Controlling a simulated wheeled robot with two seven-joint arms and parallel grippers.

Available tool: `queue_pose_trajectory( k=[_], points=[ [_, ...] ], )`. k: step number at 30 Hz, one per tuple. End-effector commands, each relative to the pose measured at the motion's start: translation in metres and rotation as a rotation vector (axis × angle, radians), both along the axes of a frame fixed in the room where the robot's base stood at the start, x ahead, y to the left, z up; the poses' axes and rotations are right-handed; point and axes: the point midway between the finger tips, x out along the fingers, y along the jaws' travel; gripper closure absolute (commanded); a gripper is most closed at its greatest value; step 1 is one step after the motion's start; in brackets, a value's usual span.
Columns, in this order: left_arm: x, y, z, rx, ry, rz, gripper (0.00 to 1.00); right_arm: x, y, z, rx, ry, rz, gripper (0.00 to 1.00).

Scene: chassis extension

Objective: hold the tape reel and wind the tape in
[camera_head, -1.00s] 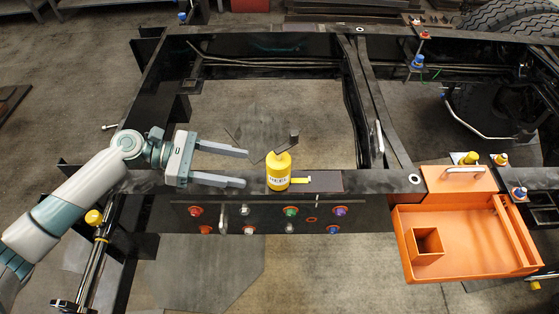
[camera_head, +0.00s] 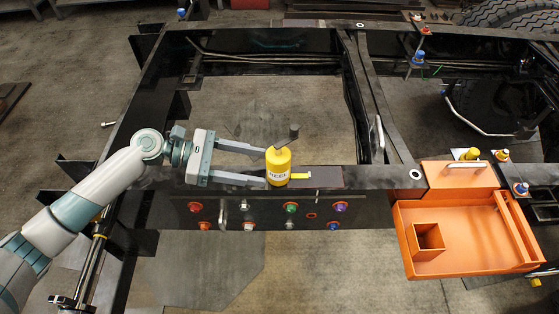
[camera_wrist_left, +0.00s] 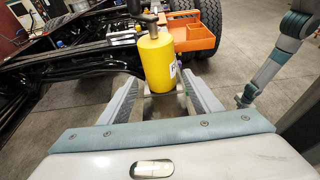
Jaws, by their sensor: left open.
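The yellow tape reel (camera_head: 278,168) stands upright on the near black chassis rail, with a dark crank handle (camera_head: 292,133) on top. A short yellow tape end (camera_head: 300,176) sticks out to its right. My left gripper (camera_head: 264,166) is open and level, its fingers reaching from the left to the reel, with the fingertips at the reel's left side. In the left wrist view the reel (camera_wrist_left: 157,62) is straight ahead between the two open fingers (camera_wrist_left: 158,92). I cannot tell whether they touch it. My right gripper is not in the head view, and no right gripper shows clearly in the wrist view.
An orange tray (camera_head: 470,240) with a small square box (camera_head: 426,241) is fixed at the right. Coloured bolts (camera_head: 291,207) line the rail's front face below the reel. Blue and yellow fittings stand near the tray. The frame opening behind the reel is empty.

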Motion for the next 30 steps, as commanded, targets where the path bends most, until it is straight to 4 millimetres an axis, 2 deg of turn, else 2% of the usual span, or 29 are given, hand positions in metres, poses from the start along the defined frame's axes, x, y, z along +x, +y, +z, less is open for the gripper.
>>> queue_pose_trajectory(
  k=[3, 6, 12, 18, 27, 28, 30],
  points=[
    [-0.001, -0.015, -0.005, -0.002, 0.0, -0.003, 0.42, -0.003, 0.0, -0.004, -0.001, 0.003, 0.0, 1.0],
    [-0.001, -0.027, -0.004, -0.002, 0.001, -0.002, 0.42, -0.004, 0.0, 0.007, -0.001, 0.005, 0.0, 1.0],
    [-0.001, -0.044, -0.011, -0.001, 0.001, -0.002, 0.42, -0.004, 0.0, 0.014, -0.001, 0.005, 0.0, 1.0],
    [0.0, -0.051, -0.015, -0.001, 0.0, -0.002, 0.42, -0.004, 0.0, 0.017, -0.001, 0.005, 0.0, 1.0],
    [0.0, -0.052, -0.016, 0.0, -0.001, -0.001, 0.42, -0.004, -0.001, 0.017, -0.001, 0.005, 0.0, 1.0],
    [0.0, -0.052, -0.016, 0.0, -0.001, -0.001, 0.47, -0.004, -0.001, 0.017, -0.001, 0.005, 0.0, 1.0],
    [0.0, -0.052, -0.016, 0.0, -0.001, -0.001, 0.64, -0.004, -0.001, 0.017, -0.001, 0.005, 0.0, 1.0]
  ],
)
